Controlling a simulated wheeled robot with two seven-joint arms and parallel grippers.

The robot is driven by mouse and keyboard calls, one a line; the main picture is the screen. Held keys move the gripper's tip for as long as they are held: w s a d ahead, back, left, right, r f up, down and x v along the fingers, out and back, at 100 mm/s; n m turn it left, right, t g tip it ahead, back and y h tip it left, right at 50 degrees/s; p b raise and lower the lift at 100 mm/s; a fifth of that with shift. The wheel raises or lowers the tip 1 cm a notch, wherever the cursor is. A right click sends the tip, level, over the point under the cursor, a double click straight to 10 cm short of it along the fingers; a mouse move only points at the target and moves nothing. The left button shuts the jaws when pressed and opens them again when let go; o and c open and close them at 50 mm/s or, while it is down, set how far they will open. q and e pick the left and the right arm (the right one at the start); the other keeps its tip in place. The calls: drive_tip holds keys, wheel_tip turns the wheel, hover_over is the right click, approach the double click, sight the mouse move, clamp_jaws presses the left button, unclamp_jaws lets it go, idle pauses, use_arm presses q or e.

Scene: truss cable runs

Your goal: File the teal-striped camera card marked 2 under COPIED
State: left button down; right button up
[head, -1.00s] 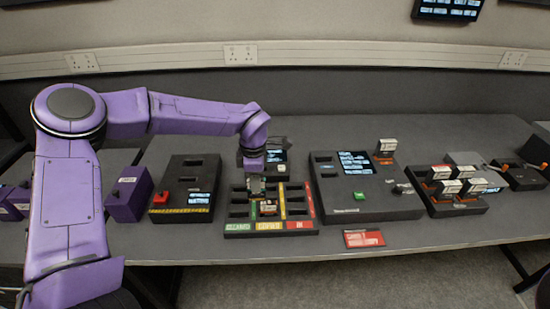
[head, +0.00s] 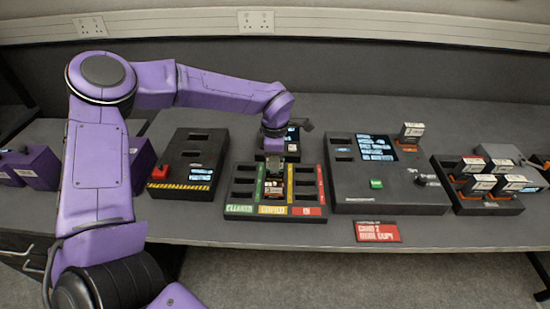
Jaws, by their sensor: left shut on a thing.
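The sorting tray (head: 240,210) sits mid-table, with a green CLEARED label, a yellow COPIED label (head: 272,210) and a red label (head: 307,211) along its front. A card with a pale label (head: 272,188) stands in the middle column, just behind the COPIED label. My left gripper (head: 279,172) points down over the back of the middle column and is shut on what appears to be a card. The held thing is mostly hidden; I cannot make out its stripe or number. My right gripper is not in view.
A dark box with a red button (head: 160,172) stands left of the tray. A console with a screen and green button (head: 376,183) stands right, with a card upright on it. A rack (head: 492,207) holds several cards. A red sign (head: 377,232) lies in front.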

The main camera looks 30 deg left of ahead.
sight(275, 179)
use_arm(q)
drive_tip(key=shift+s+f, duration=0.15)
drive_tip(key=shift+s, duration=0.05)
drive_tip(key=shift+w, duration=0.1)
idle(0.4)
drive_tip(key=shift+f+p, duration=0.15)
drive_tip(key=shift+p, duration=0.35)
drive_tip(key=shift+f, duration=1.55)
idle(2.0)
drive_tip(key=c, duration=0.6)
unclamp_jaws()
